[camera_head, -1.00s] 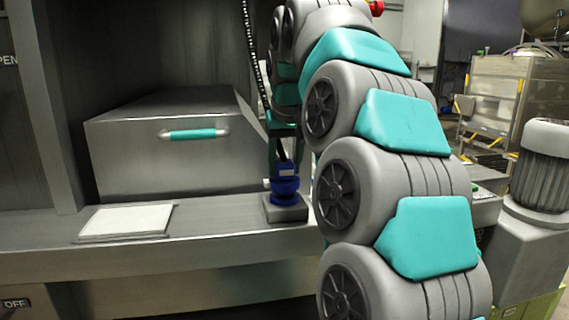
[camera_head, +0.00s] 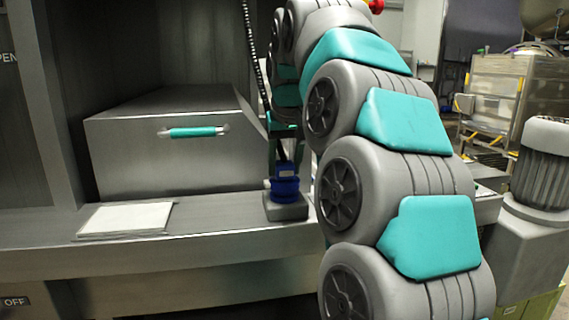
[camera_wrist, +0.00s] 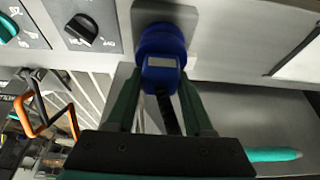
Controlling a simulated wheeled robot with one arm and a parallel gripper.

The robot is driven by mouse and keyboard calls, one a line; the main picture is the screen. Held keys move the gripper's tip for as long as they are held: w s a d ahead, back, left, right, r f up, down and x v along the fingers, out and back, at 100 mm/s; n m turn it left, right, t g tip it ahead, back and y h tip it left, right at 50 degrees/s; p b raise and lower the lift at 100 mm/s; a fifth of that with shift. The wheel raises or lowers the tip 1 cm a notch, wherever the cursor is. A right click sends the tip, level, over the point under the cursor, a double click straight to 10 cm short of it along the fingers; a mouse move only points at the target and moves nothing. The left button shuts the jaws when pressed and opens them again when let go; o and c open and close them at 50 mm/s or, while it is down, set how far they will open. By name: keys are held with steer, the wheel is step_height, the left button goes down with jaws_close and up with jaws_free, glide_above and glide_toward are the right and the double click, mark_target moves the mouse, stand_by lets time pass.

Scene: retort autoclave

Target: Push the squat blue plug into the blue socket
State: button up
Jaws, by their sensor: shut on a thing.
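The blue plug (camera_wrist: 162,77) is between the two dark green fingers of my gripper (camera_wrist: 161,88), which is shut on it. A dark cable runs back from the plug between the fingers. The blue socket (camera_head: 284,191) stands on a small grey block on the steel ledge. In the head view the plug (camera_head: 287,169) is upright directly above the socket, and the two look in line and touching. In the wrist view the socket (camera_wrist: 160,40) is right beyond the plug. How deep the plug sits is hidden.
A grey block (camera_head: 287,212) carries the socket near the ledge's front edge. A steel box (camera_head: 170,165) with a teal handle (camera_head: 193,132) stands to the left. A white plate (camera_head: 125,220) lies on the ledge (camera_head: 220,225). My arm covers the right side.

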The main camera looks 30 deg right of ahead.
steer(key=shift+f, duration=0.25)
steer(key=o, duration=1.4)
steer(key=shift+c, duration=0.2)
steer(key=shift+r, duration=0.1)
steer(key=p+v, duration=0.1)
steer(key=v, duration=0.6)
steer(key=shift+s+r, duration=0.2)
steer(key=shift+r, duration=0.05)
